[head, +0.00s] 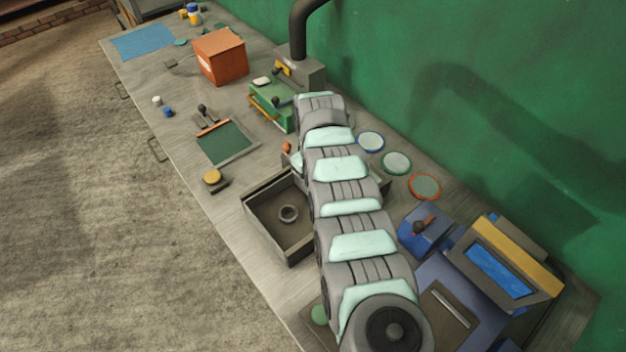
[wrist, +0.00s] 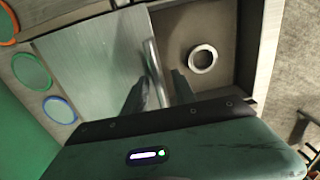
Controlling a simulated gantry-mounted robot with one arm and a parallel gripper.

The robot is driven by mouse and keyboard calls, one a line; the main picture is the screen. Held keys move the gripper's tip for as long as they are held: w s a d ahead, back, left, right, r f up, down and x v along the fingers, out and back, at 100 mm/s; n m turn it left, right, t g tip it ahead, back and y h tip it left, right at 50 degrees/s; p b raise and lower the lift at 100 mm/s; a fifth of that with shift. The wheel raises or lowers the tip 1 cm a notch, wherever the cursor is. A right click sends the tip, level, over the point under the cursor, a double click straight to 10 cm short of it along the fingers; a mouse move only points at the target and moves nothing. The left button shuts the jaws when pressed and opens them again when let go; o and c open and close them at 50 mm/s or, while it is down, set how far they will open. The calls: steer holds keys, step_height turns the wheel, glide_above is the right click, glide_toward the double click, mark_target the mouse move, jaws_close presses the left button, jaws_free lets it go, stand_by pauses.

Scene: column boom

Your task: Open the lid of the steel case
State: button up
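The steel case (head: 262,232) is an open-topped grey box at the middle of the bench in the head view, partly hidden behind my arm. In the wrist view the flat lid (wrist: 92,62) covers the left part of the case, and the right part is uncovered. A bar handle (wrist: 152,62) stands along the lid's right edge. My gripper (wrist: 160,80) has its fingers apart, one on each side of the handle, with a gap showing at the right finger.
Three rimmed discs, blue (head: 370,142), green (head: 397,163) and orange (head: 425,186), lie right of my arm near the green wall. A blue device (head: 424,232) and a yellow-topped box (head: 505,262) stand at the lower right. A yellow button (head: 213,177) sits left of the case.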

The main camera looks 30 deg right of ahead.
steer(key=shift+r, duration=0.15)
step_height(320, 180, up, 11)
steer(key=shift+f, duration=0.2)
stand_by(0.6)
